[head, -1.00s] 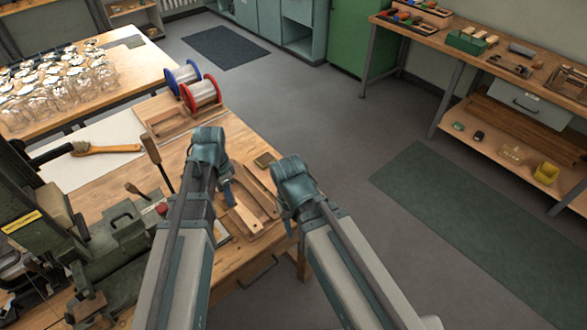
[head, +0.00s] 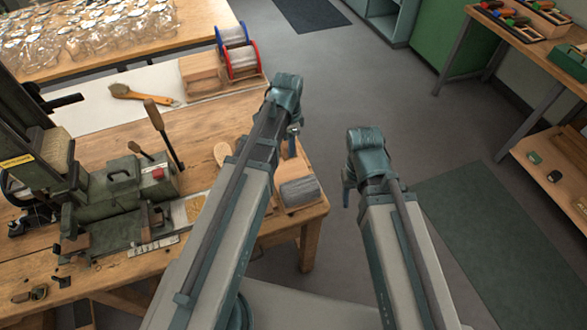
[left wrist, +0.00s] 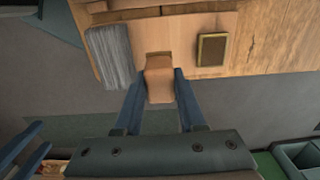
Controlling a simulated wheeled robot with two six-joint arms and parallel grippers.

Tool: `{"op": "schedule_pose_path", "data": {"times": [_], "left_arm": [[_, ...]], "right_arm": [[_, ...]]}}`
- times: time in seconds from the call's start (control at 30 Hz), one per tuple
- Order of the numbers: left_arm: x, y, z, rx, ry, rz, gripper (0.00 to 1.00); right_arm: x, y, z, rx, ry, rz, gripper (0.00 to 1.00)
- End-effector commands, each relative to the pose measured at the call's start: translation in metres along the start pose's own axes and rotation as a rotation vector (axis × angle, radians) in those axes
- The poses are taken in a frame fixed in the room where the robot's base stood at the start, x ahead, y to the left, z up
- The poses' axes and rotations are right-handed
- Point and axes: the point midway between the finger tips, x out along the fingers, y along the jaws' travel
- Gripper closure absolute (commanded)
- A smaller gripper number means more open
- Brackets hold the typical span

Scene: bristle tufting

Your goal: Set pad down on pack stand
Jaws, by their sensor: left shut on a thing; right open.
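My left gripper (left wrist: 159,72) is shut on a small brown pad (left wrist: 159,84), held between its blue fingers in the left wrist view. In the head view this gripper (head: 294,132) is above the right end of the workbench, and the pad cannot be made out there. A light wooden stand (left wrist: 190,24) lies beyond the fingers, with a grey bristle pack (left wrist: 111,54) at its left. The pack also shows in the head view (head: 299,191). I cannot tell whether the pad touches the stand. My right gripper (head: 347,182) is open and empty, off the bench's right edge.
A green machine with levers (head: 120,190) stands on the bench (head: 190,130) at left. Wire spools (head: 240,52) and a brush (head: 142,95) lie at the back. A small brass-framed plate (left wrist: 212,48) lies right of the pad.

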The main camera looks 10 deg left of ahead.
Motion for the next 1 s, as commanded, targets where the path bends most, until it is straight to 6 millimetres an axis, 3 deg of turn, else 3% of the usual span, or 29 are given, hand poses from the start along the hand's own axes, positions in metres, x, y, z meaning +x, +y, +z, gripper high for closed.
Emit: {"op": "schedule_pose_path", "data": {"times": [0.03, 0.27, 0.63, 1.0], "left_arm": [[-0.003, -0.009, 0.002, -0.001, -0.001, 0.000, 1.00], [0.007, -0.007, 0.003, 0.003, -0.001, 0.000, 1.00], [0.059, -0.007, 0.003, 0.003, -0.001, 0.000, 1.00], [0.071, -0.007, 0.003, 0.003, -0.001, 0.000, 1.00]], "right_arm": [[-0.003, 0.000, 0.000, 0.000, 0.000, 0.000, 0.43], [0.007, -0.001, 0.000, 0.000, 0.000, 0.000, 0.43], [0.059, -0.006, -0.004, 0.000, 0.000, 0.000, 0.43], [0.070, -0.007, -0.004, 0.000, 0.000, 0.000, 0.43]]}}
